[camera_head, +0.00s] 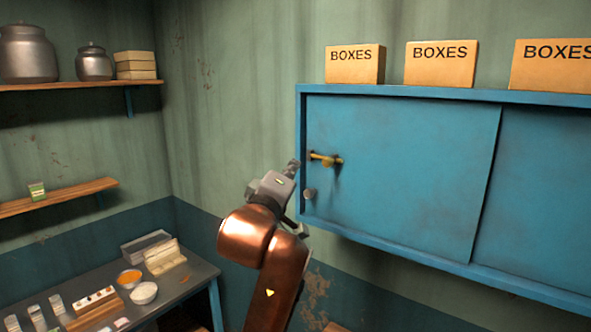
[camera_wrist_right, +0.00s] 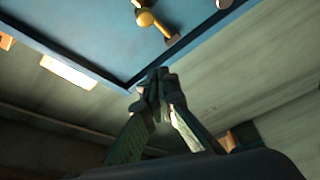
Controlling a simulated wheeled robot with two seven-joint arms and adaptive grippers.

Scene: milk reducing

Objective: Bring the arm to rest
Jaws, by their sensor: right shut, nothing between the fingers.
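My right arm, with copper-coloured links, reaches up in the middle of the head view. Its gripper (camera_head: 292,167) is in front of the left edge of a blue wall cabinet (camera_head: 400,160), close to a brass handle (camera_head: 325,159). In the right wrist view the gripper's fingertips (camera_wrist_right: 157,88) are together and empty. The cabinet's corner and the brass handle (camera_wrist_right: 146,19) show beyond them, apart from the fingers. The cabinet door looks shut. My left gripper does not show.
Boxes marked BOXES (camera_head: 355,65) stand on top of the cabinet. Below, a table (camera_head: 203,272) carries bowls (camera_head: 143,293) and several small containers. The wall between shelves and cabinet is bare.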

